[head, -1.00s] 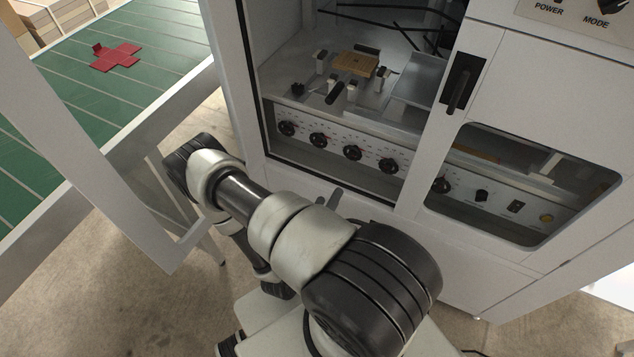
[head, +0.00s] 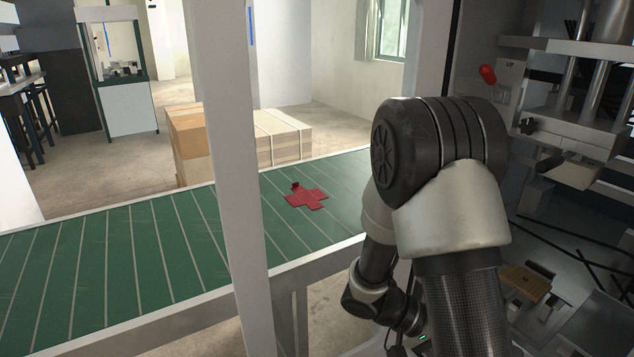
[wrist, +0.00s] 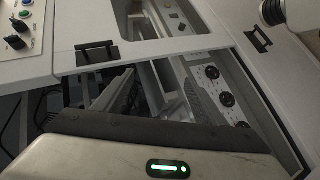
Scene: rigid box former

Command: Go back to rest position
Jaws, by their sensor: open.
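My gripper's pale body (wrist: 160,150), with a green light strip, fills the bottom of the wrist view; its fingertips are hard to make out. My gripper is open, and I see nothing held. Beyond it in the wrist view is the box former's white panel with a row of black knobs (wrist: 218,85). In the head view my arm is folded at right of centre, its lower end hanging between the conveyor and the machine. A red cross-shaped blank (head: 307,197) lies on the green conveyor (head: 150,260). A small brown block (head: 526,281) sits inside the machine.
A white upright post (head: 232,150) stands in front of the conveyor. The machine (head: 575,130), with a red knob (head: 487,74), is close at the right of my arm. Cardboard boxes (head: 275,140) stand behind the conveyor. A glass-fronted cabinet (head: 122,75) is at the back left.

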